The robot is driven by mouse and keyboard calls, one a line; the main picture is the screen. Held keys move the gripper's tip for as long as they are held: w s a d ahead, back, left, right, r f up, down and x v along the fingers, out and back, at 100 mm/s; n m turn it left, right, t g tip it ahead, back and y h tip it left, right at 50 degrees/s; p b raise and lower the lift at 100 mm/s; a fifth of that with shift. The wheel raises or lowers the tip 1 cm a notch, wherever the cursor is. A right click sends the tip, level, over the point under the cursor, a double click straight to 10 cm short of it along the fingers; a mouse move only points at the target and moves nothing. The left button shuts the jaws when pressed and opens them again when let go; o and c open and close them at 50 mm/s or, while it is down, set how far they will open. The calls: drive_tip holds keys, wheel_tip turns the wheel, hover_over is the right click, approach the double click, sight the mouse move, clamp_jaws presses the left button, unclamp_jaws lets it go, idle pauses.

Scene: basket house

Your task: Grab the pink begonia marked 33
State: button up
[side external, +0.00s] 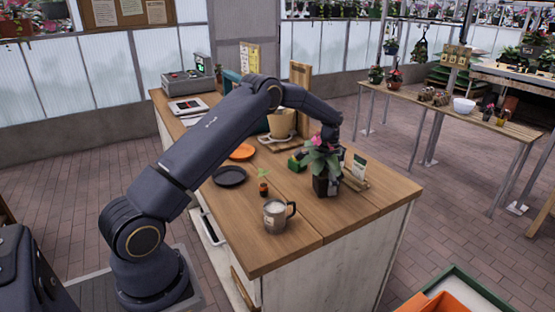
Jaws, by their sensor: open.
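A potted plant with pink flowers and green leaves (322,158) stands upright in a dark pot (321,186) near the right end of the wooden counter. No number on it can be read at this size. My gripper (331,150) is at the end of my arm, pointing down at or just behind the plant's top. The leaves and flowers hide much of the fingers. It is open, and I cannot tell whether it touches the plant.
A metal mug (276,216), a small seedling pot (263,188), a dark plate (230,176) and an orange plate (242,152) stand left of the plant. A card on a stand (358,168) is close to its right. The counter's (375,205) front right corner is clear.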

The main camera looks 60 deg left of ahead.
drive_tip(key=shift+c, duration=0.4)
drive_tip(key=shift+f, duration=0.1)
drive_tip(key=c, duration=1)
drive_tip(key=shift+c, duration=0.2)
